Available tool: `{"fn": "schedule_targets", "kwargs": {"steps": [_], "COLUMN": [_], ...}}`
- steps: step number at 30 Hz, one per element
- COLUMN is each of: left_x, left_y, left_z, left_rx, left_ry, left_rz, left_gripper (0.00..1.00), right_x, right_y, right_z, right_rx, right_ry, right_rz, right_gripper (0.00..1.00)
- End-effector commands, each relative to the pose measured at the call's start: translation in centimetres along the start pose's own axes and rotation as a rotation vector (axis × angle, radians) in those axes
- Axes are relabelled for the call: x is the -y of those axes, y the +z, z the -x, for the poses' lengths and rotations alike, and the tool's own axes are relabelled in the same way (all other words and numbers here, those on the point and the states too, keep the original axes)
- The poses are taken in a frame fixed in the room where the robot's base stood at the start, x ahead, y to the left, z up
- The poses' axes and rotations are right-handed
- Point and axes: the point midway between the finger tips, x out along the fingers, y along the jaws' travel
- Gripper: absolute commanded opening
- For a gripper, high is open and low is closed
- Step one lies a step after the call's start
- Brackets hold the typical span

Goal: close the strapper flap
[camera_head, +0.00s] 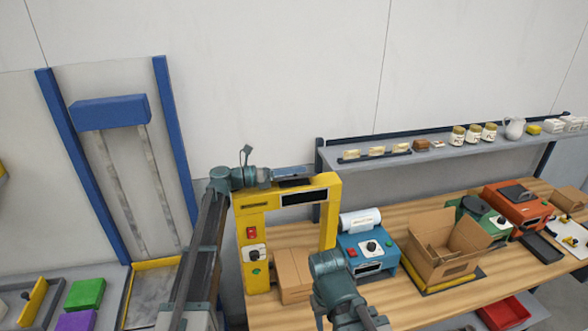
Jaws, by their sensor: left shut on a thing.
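The strapper is a yellow arch (328,232) standing on the wooden bench, with a red switch and a dial on its left post. A dark panel (303,197) shows in the front of its top beam. My left gripper (292,173) lies along the back of the top beam, shut on the strapper flap. The flap is mostly hidden by the gripper and beam, and its angle cannot be made out. My right arm (335,280) comes up in front of the bench; its gripper is not visible.
A carton (290,274) sits in the arch. Right of it are a blue machine (370,252), an open box (445,245), and green and red machines (517,205). A shelf (440,152) with jars runs behind.

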Motion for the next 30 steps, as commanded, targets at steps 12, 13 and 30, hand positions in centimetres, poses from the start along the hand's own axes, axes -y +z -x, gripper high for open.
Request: {"fn": "schedule_targets", "kwargs": {"steps": [12,13,30], "left_x": [0.1,0.1,0.1], "left_y": [-0.3,-0.3,-0.2], "left_z": [0.0,0.0,1.2], "left_rx": [-0.001,-0.001,0.001], "left_ry": [0.001,0.001,0.002], "left_rz": [-0.049,-0.049,-0.047], "left_gripper": [0.0,0.37,0.61], "right_x": [0.0,0.0,0.0], "right_y": [0.0,0.0,0.0], "right_z": [-0.2,-0.2,-0.2], "right_rx": [0.0,0.0,0.0], "right_ry": [0.0,0.0,0.0], "right_rz": [0.001,0.001,0.001], "right_gripper": [0.5,0.5,0.5]}}
